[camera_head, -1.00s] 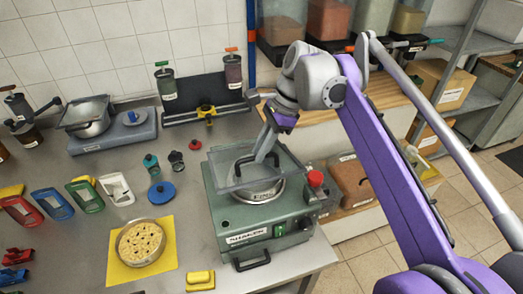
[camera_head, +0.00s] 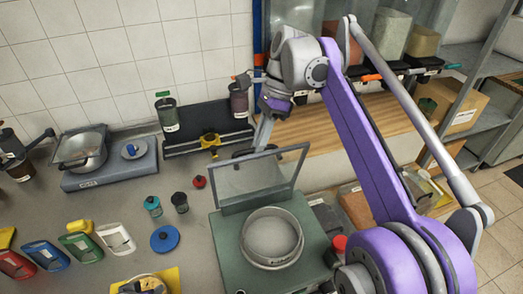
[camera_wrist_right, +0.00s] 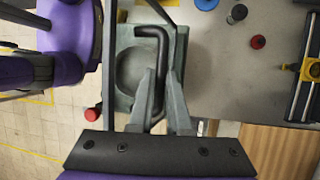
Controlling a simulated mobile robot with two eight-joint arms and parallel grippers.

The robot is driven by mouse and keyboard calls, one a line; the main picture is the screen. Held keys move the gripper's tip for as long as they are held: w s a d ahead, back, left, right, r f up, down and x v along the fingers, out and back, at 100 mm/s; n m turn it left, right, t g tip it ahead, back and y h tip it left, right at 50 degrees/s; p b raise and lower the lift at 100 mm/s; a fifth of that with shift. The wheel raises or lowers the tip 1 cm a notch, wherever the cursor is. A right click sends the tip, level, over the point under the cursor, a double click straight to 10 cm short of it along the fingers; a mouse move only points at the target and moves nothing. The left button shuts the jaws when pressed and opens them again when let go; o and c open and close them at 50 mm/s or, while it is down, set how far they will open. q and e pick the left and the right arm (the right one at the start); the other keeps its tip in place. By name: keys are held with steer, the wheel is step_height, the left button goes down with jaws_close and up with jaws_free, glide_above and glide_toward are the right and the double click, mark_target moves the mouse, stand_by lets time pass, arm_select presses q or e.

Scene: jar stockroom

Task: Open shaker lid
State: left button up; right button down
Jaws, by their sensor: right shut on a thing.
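The shaker (camera_head: 232,250) is a green box at the front middle of the head view, with a round metal sieve (camera_head: 270,238) on its top. Its clear framed lid (camera_head: 255,178) stands steeply raised at the back side, and the sieve is uncovered. My right gripper (camera_head: 262,140) is behind the lid's upper edge, shut on the lid's dark handle (camera_head: 243,154). In the right wrist view the fingers (camera_wrist_right: 160,98) close around the bent black handle (camera_wrist_right: 164,45), with the green shaker (camera_wrist_right: 122,95) below. My left gripper is not in view.
A rack with two shakers or grinders (camera_head: 167,112) stands behind. A scale with a pot (camera_head: 85,150) is at left. A red knob (camera_head: 339,243) is right of the sieve.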

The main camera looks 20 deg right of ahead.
steer(key=shift+w+a+f+m+g, duration=0.1)
steer(key=shift+w+f+m+g, duration=0.1)
steer(key=shift+w+g, duration=0.9)
steer(key=shift+w+f+m+g, duration=0.15)
steer(key=shift+w+g, duration=0.35)
steer(key=shift+w, duration=1.1)
steer(key=shift+r, duration=0.1)
steer(key=c, duration=0.9)
jaws_free()
steer(key=shift+o, duration=0.2)
steer(key=shift+s, duration=0.15)
